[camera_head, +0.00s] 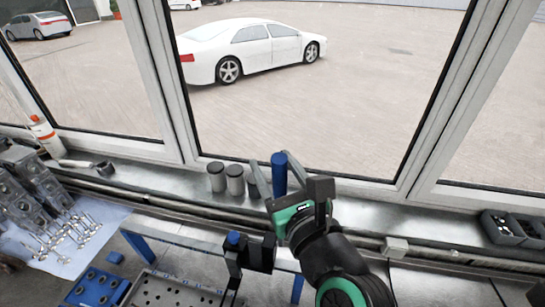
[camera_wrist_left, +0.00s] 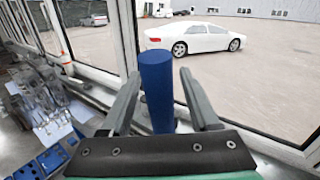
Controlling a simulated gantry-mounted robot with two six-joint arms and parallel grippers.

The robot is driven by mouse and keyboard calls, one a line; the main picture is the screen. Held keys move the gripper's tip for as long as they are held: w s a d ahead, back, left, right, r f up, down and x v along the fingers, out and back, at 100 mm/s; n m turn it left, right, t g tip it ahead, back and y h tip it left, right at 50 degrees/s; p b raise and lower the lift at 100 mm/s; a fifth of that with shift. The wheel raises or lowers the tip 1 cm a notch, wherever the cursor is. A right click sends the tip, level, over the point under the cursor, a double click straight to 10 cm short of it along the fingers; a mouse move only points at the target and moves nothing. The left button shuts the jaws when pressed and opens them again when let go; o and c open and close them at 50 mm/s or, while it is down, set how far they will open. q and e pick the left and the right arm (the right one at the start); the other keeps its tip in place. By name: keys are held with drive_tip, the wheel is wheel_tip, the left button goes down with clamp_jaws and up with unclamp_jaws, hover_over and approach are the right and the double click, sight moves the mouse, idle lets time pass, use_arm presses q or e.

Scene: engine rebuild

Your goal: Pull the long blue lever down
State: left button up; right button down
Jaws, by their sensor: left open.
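The long blue lever shows as an upright blue cylinder (camera_head: 279,176) in front of the window in the head view. It also stands tall in the middle of the left wrist view (camera_wrist_left: 157,90). My left gripper (camera_head: 271,158) is open, with its fingers pointing toward the window. In the left wrist view, one finger of the gripper (camera_wrist_left: 159,74) is on each side of the blue cylinder, with visible gaps. The cylinder's lower end is hidden behind the gripper. My right gripper is in neither view.
Grey cylinders (camera_head: 234,180) stand on the sill left of the lever. A black fixture with a blue knob (camera_head: 233,238) is nearer. A perforated metal tray (camera_head: 170,292), blue tray (camera_head: 97,288) and metal engine parts (camera_head: 38,185) lie left. A dark bin (camera_head: 509,229) is right.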

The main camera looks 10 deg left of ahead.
use_arm(q)
drive_tip(key=shift+w+a, duration=0.15)
drive_tip(key=shift+w, duration=0.15)
drive_tip(key=shift+c, duration=0.2)
clamp_jaws()
idle(1.1)
